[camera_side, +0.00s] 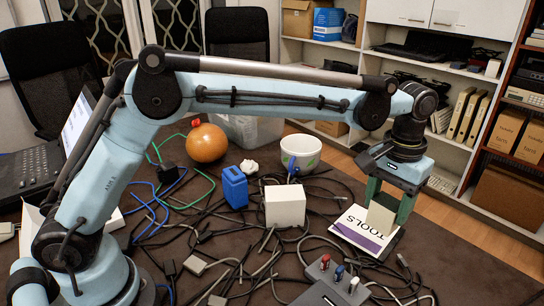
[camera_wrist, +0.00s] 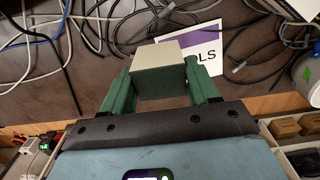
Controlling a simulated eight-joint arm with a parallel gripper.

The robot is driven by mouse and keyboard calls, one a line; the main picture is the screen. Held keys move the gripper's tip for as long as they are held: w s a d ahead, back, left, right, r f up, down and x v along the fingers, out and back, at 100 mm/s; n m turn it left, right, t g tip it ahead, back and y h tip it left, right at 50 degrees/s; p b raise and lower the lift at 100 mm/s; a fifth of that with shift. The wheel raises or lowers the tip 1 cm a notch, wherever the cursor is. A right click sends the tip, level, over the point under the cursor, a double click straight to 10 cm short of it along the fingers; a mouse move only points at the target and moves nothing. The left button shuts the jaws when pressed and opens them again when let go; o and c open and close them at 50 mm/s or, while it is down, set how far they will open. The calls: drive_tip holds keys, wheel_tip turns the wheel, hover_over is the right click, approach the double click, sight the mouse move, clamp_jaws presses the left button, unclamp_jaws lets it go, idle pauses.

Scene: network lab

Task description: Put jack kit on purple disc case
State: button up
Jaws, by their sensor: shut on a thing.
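The jack kit, a small pale beige box (camera_side: 380,217), is held between the green fingers of my gripper (camera_side: 386,205). In the wrist view the box (camera_wrist: 157,55) sits between both fingertips. The purple disc case (camera_side: 352,236) is a flat white case with a purple band and the word TOOLS, lying on the dark table. The box overlaps the case's right part in the side view. In the wrist view the case (camera_wrist: 232,40) shows partly behind the box and the right finger. I cannot tell whether the box touches the case.
Tangled dark cables cover the table around the case. A white box (camera_side: 285,206), a white bowl (camera_side: 301,152), a blue container (camera_side: 235,187) and an orange ball (camera_side: 207,142) stand to the left. A dark device with connectors (camera_side: 325,285) is at the front. The table's right edge is close.

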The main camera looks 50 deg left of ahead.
drive_tip(key=shift+w+a+f, duration=0.85)
drive_tip(key=shift+w+f, duration=0.1)
drive_tip(key=shift+f, duration=0.5)
drive_tip(key=shift+w+a+f, duration=0.85)
drive_tip(key=shift+w+f, duration=0.1)
drive_tip(key=shift+f, duration=0.45)
drive_tip(key=shift+w+a+f, duration=0.85)
drive_tip(key=shift+w+f, duration=0.1)
drive_tip(key=shift+f, duration=0.5)
drive_tip(key=shift+f, duration=0.15)
drive_tip(key=o, duration=1.1)
